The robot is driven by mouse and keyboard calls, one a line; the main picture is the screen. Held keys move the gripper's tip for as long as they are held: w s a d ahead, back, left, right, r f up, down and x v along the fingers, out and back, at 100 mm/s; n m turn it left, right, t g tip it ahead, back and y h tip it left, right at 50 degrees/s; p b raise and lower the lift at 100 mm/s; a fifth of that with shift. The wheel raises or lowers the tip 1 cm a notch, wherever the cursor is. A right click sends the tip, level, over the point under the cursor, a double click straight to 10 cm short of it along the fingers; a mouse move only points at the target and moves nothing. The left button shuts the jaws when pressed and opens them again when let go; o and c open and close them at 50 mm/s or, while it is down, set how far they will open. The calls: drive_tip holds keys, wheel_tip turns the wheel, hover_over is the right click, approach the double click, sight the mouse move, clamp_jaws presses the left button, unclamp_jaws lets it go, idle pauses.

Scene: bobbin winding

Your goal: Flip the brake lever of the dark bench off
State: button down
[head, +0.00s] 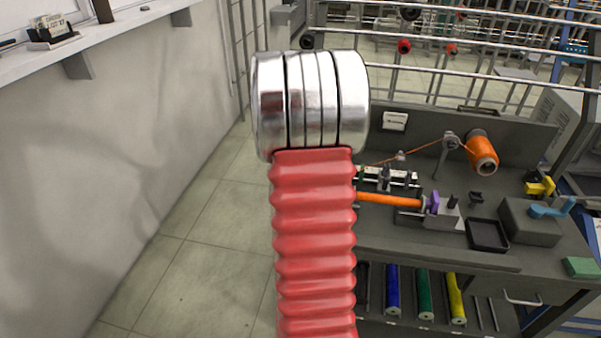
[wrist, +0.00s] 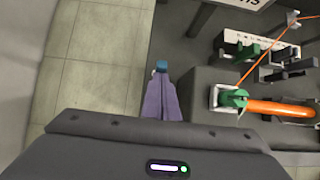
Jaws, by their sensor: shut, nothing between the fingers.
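The dark bench (head: 480,255) stands at the right in the head view, partly hidden by my red and silver arm. In the wrist view my gripper (wrist: 162,85) is shut and empty, its purple fingers over the bench's left edge. A small blue piece (wrist: 161,66) shows at the fingertips; I cannot tell whether it is a lever knob or part of the fingers. I cannot tell for certain which part is the brake lever.
An orange bobbin (head: 390,199) lies between a purple part (head: 433,203) and an end hidden by my arm; a green part (wrist: 233,97) shows in the wrist view. An orange spool (head: 482,152) feeds a thread. A black tray (head: 487,235) stands nearby. Tiled floor (head: 205,210) is clear at left.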

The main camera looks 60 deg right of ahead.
wheel_tip(320, 180, up, 11)
drive_tip(key=a, duration=0.1)
drive_tip(key=shift+s+a+r, duration=0.2)
drive_tip(key=shift+s+a, duration=0.15)
drive_tip(key=shift+s, duration=0.05)
idle(0.4)
idle(0.6)
